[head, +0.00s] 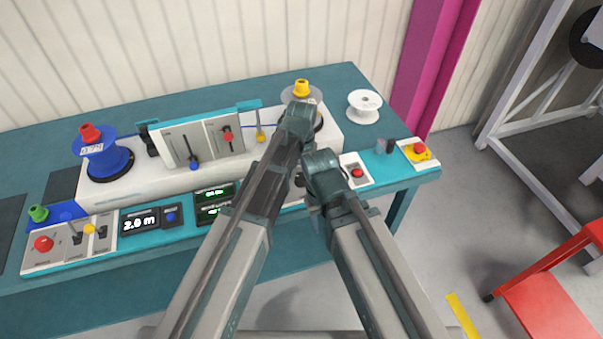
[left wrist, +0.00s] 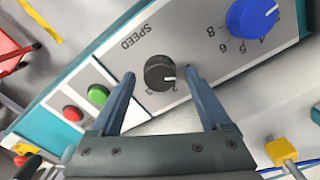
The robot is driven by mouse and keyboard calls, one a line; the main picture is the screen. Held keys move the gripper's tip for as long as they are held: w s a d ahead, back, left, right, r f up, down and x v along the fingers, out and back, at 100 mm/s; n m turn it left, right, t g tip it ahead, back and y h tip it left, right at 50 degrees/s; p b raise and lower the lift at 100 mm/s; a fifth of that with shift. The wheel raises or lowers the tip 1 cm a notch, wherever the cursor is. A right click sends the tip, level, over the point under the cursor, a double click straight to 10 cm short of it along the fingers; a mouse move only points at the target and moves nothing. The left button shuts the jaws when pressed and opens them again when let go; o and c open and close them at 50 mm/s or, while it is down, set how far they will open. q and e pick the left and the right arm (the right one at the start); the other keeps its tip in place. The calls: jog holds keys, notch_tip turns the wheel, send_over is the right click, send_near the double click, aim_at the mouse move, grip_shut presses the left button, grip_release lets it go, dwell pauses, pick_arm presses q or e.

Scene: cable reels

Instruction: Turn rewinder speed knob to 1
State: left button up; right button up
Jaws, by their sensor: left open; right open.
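The black speed knob (left wrist: 159,73) sits on a white panel beside the printed word SPEED. Its white pointer line points to the right in the left wrist view; the small digits around it are partly hidden and hard to read. My left gripper (left wrist: 161,80) is open, with one finger on each side of the knob; I cannot tell whether they touch it. In the head view, my left gripper (head: 298,160) is mostly hidden behind its own wrist, and the arms cover the knob. My right gripper (head: 312,203) is lower, close beside it and mostly hidden.
A blue numbered knob (left wrist: 252,20) is beside the black one. Red (left wrist: 73,113) and green (left wrist: 98,94) buttons lie on its other side. A white spool (head: 364,106) and a yellow-based red button (head: 419,149) stand to the right on the teal bench (head: 345,79).

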aim_at(301, 177)
pick_arm(q)
notch_tip(301, 177, up, 14)
jog(key=p, duration=1.3)
jog(key=shift+f, duration=0.15)
pick_arm(e)
notch_tip(301, 177, up, 14)
jog(key=shift+f, duration=0.15)
pick_arm(q)
jog(key=s+a, duration=0.3)
jog(key=s, duration=0.5)
jog(key=s+a+m+y, duration=0.1)
jog(key=s+a, duration=0.2)
jog(key=s, duration=0.5)
jog(key=shift+s+f+m, duration=0.3)
jog(key=shift+s+f, duration=0.05)
pick_arm(e)
jog(key=shift+f, duration=0.4)
